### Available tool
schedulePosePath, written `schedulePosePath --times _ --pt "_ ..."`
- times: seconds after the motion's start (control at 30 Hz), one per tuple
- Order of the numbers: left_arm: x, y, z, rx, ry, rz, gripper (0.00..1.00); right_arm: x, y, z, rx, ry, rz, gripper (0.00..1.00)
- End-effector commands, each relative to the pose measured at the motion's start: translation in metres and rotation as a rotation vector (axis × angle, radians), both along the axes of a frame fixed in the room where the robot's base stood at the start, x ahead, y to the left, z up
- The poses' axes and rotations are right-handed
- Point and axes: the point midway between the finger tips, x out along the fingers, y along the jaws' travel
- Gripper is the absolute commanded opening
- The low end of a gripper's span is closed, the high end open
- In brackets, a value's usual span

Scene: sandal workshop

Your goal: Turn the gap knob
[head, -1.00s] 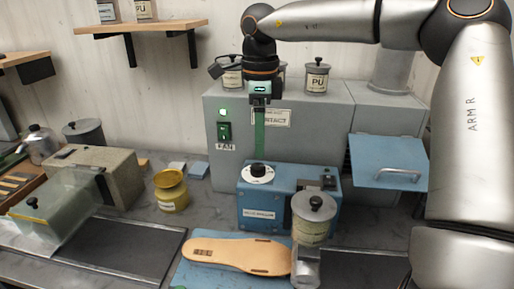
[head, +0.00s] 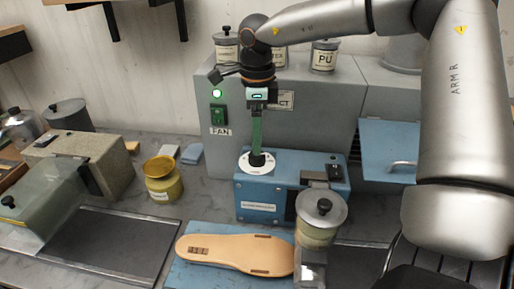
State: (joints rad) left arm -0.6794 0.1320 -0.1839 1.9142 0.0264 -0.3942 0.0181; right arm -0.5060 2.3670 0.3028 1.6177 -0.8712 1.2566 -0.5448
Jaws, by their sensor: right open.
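The black gap knob (head: 257,161) stands on a white round dial (head: 248,168) on top of the blue machine (head: 262,205). My right gripper (head: 257,148) points straight down over it with its green fingers. The fingertips are at the top of the knob. The jaws are open; I cannot tell whether a finger touches the knob. My left gripper is not in view.
A lidded can (head: 320,222) stands in front of the blue machine. A tan sole (head: 235,255) lies on a blue board (head: 190,278). A yellow pot (head: 163,182) is to the left. The grey cabinet (head: 310,120) with the fan switch (head: 219,115) is behind.

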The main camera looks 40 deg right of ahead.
Motion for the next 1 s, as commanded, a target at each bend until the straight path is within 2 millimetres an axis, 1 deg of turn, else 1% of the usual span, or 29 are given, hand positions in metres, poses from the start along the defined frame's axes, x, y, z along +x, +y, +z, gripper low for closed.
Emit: schedulePosePath --times 0.03,0.1,0.2,0.3,0.43,0.67,0.77,1.0 --pt "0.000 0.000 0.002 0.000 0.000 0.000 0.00 -0.001 0.000 -0.010 0.000 0.006 0.001 0.81" --pt "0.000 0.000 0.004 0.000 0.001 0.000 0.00 -0.001 0.000 -0.022 0.000 0.006 -0.001 0.81" --pt "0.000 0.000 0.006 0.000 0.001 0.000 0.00 0.000 0.000 -0.035 -0.001 0.003 0.000 0.81" --pt "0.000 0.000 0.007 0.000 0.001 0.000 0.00 0.000 0.000 -0.043 0.000 0.001 0.000 0.81" --pt "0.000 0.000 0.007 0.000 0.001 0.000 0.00 0.000 0.000 -0.049 0.000 0.000 0.000 0.81" --pt "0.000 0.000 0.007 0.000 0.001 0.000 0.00 0.000 0.000 -0.049 -0.001 -0.001 0.000 0.81" --pt "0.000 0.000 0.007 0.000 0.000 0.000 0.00 0.000 0.000 -0.049 -0.001 -0.001 0.000 0.71" --pt "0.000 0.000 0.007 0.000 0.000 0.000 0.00 0.000 0.000 -0.049 -0.001 -0.001 0.000 0.44"
